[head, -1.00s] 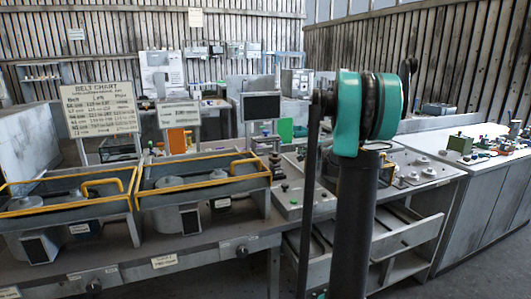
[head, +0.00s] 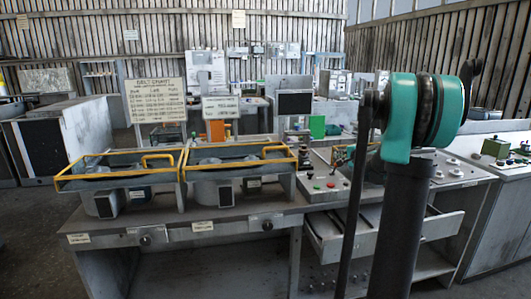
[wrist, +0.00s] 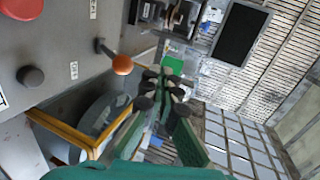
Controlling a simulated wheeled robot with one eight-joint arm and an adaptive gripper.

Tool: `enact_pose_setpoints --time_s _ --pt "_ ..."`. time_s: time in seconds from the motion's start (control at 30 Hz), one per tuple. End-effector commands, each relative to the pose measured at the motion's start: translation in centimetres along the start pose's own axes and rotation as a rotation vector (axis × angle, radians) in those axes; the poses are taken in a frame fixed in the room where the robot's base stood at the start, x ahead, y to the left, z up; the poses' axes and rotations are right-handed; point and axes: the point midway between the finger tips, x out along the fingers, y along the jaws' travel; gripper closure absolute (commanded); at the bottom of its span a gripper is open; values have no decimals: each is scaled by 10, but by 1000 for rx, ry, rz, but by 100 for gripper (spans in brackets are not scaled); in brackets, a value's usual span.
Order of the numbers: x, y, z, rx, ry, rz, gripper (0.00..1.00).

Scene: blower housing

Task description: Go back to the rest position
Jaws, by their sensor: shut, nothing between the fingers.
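My gripper (wrist: 165,88) shows in the wrist view with its dark and green fingers together and nothing held between them. It is above the bench, near a control panel (wrist: 60,50) with a red button (wrist: 20,8), a black knob (wrist: 31,76) and an orange-balled lever (wrist: 122,65). In the head view my own arm and its teal joint stand at the right and cover part of the bench. The fingertips cannot be made out clearly there.
Two yellow-railed trays (head: 120,170) sit on the workbench (head: 190,232), behind them a belt chart (head: 157,100) and a dark screen (head: 295,104). A button panel (head: 325,185) is right of the trays. Open floor (head: 35,240) lies at the left.

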Motion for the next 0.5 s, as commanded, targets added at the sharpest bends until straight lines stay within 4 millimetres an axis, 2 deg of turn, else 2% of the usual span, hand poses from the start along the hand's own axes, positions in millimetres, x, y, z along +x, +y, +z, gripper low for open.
enact_pose_setpoints --time_s 0.27,0.5 --pt "-18 20 42 -117 -50 66 100" --pt "-49 55 96 -287 -125 164 100"
